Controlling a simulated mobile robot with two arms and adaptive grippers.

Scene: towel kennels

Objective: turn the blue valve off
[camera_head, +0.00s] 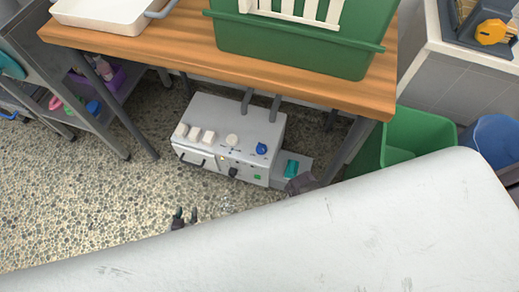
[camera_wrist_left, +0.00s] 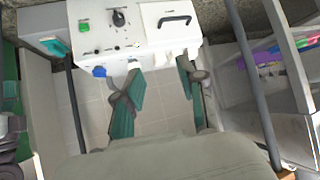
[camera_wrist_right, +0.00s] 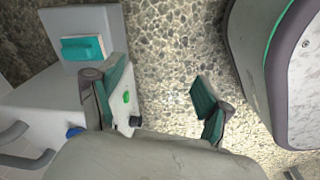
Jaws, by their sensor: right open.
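The blue valve (camera_head: 262,148) is a small blue knob at the right end of the white machine (camera_head: 235,112) under the wooden table. The left wrist view shows the valve (camera_wrist_left: 99,71) just left of a finger; the right wrist view shows it partly hidden (camera_wrist_right: 74,132). I cannot read its setting. My left gripper (camera_head: 185,214) is open and empty, in front of the machine's left part. My right gripper (camera_head: 300,184) is by the machine's right end; its fingers (camera_wrist_right: 155,95) are apart and empty, one overlapping the machine in view.
The wooden table (camera_head: 180,48) overhangs the machine, with a green crate (camera_head: 295,48) on it. A grey side box with a teal part (camera_head: 291,168) adjoins the machine. Green bins (camera_head: 415,130) stand right, shelves left. Pebbled floor (camera_head: 80,200) in front is clear.

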